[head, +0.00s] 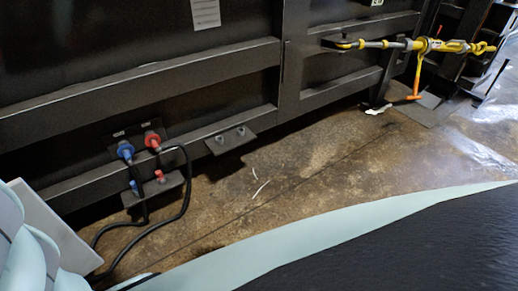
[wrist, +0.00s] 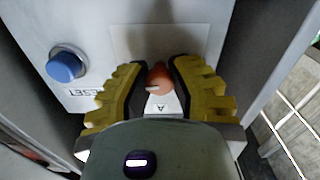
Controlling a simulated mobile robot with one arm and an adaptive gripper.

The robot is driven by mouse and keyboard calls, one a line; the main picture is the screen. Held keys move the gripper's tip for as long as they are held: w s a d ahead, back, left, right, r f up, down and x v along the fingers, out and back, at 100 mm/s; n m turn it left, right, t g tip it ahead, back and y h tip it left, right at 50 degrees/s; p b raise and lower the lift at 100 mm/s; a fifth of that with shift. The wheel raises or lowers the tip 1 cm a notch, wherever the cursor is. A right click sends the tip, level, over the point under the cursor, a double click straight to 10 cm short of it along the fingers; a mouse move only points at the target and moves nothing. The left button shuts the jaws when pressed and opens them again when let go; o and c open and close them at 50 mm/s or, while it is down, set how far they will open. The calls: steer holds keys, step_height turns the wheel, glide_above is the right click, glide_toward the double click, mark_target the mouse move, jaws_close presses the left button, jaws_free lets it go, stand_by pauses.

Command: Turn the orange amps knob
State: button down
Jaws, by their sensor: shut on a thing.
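In the wrist view the orange knob (wrist: 158,80) sits on a light panel, with a white plate marked with a letter A just below it. My gripper (wrist: 155,78) has its two yellow ridged fingers on either side of the knob and is shut on it. The head view shows neither the knob nor the fingers.
A blue round button (wrist: 66,65) marked RESET is left of the knob on the same panel. In the head view, blue (head: 125,150) and red (head: 152,139) connectors with black cables sit on a dark steel wall. A yellow ratchet binder (head: 450,46) hangs at upper right.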

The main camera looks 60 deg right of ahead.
steer(key=shift+m+p, duration=0.3)
steer(key=shift+m, duration=0.5)
steer(key=c, duration=0.7)
jaws_free()
steer(key=shift+c, duration=0.2)
steer(key=shift+s+d, duration=0.1)
steer(key=shift+d, duration=0.05)
steer(key=v, duration=1.1)
steer(key=shift+d, duration=0.35)
steer(key=shift+s, duration=0.1)
